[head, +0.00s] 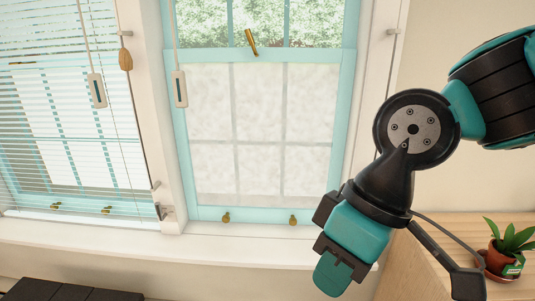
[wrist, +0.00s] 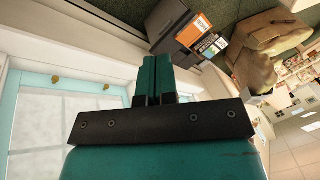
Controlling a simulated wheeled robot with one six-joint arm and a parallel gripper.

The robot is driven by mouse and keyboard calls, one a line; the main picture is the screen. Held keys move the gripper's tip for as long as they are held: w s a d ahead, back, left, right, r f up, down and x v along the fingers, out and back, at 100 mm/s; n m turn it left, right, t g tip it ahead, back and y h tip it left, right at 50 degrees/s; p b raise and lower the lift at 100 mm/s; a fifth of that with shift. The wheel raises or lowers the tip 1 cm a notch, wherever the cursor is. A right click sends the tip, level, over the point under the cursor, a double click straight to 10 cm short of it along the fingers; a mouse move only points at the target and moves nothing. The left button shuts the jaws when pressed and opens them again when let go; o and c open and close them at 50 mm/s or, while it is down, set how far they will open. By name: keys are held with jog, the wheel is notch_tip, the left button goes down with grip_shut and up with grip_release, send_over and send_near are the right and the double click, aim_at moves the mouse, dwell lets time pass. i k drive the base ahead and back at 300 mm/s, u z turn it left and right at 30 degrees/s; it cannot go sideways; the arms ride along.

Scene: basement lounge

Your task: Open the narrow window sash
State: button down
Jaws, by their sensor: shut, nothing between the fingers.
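The narrow window's lower sash (head: 340,130) has a light blue frame and frosted panes. Its bottom rail sits down at the sill. Two small brass lifts, a left one (head: 226,217) and a right one (head: 292,220), are on that rail. A brass catch (head: 251,42) stands tilted on the meeting rail. My gripper (head: 331,278) is in front of the sill, below and right of the right lift, apart from the sash. In the wrist view my gripper's fingers (wrist: 152,78) are together and empty. The brass lifts also show there, one at the left (wrist: 55,78) and one nearer the fingers (wrist: 106,87).
A wider window with lowered blinds (head: 70,130) is at the left. Cords with pale tassels (head: 180,88) and a wooden one (head: 125,58) hang by the windows. A potted plant (head: 503,255) stands on a wooden surface (head: 410,270) at right. A dark slatted object (head: 60,289) is at lower left.

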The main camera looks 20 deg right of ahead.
aim_at(256, 142)
jog(key=z, duration=0.05)
jog(key=k, duration=0.5)
jog(key=u, duration=0.55)
jog(key=i, duration=1.35)
jog(key=z, duration=0.6)
